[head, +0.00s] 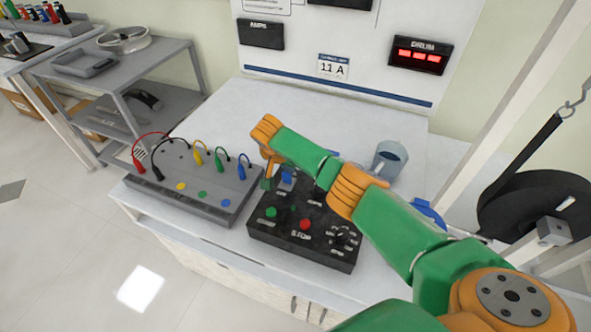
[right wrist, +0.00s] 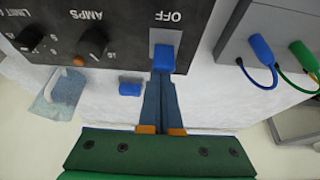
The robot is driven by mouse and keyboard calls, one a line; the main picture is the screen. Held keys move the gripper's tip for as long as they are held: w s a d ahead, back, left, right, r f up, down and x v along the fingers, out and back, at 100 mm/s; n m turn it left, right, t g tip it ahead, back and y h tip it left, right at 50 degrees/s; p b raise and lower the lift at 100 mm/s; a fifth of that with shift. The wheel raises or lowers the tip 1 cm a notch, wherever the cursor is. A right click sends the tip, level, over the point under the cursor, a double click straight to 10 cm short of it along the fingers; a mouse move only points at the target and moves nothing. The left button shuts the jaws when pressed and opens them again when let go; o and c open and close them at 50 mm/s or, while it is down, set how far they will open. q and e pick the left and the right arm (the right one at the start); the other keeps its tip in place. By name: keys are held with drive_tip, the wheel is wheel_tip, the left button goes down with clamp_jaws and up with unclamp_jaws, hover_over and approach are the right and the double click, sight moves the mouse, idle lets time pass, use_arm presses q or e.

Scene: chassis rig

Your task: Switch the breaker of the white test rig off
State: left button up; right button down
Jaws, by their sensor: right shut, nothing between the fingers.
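A black control box (head: 310,215) stands on the white bench in front of the white panel of the rig. Its blue breaker lever (head: 287,178) is near the box's back left corner. In the right wrist view the blue lever (right wrist: 164,58) sits by the "OFF" label, which appears upside down; the switch position is unclear. My right gripper (head: 267,178) is shut and empty, pointing down beside the lever. In the right wrist view its fingertips (right wrist: 160,80) are right at the lever's end; I cannot tell if they touch it. My left gripper is not in view.
A grey box with coloured plugs and cables (head: 195,180) stands left of the control box. A blue-grey mug (head: 390,158) stands behind my right arm. A black drum (head: 535,210) is at the right. The bench behind the grey box is clear.

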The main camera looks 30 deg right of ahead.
drive_tip(key=shift+s+a+r+p, duration=0.1)
drive_tip(key=shift+a+r+p, duration=0.1)
drive_tip(key=shift+p, duration=0.1)
drive_tip(key=shift+s+f, duration=0.1)
drive_tip(key=shift+w, duration=0.25)
drive_tip(key=shift+d+r+p, duration=0.1)
drive_tip(key=shift+r+p, duration=0.3)
drive_tip(key=shift+p, duration=0.1)
drive_tip(key=shift+s+r+p, duration=0.1)
drive_tip(key=shift+r+p, duration=0.2)
drive_tip(key=shift+r, duration=0.05)
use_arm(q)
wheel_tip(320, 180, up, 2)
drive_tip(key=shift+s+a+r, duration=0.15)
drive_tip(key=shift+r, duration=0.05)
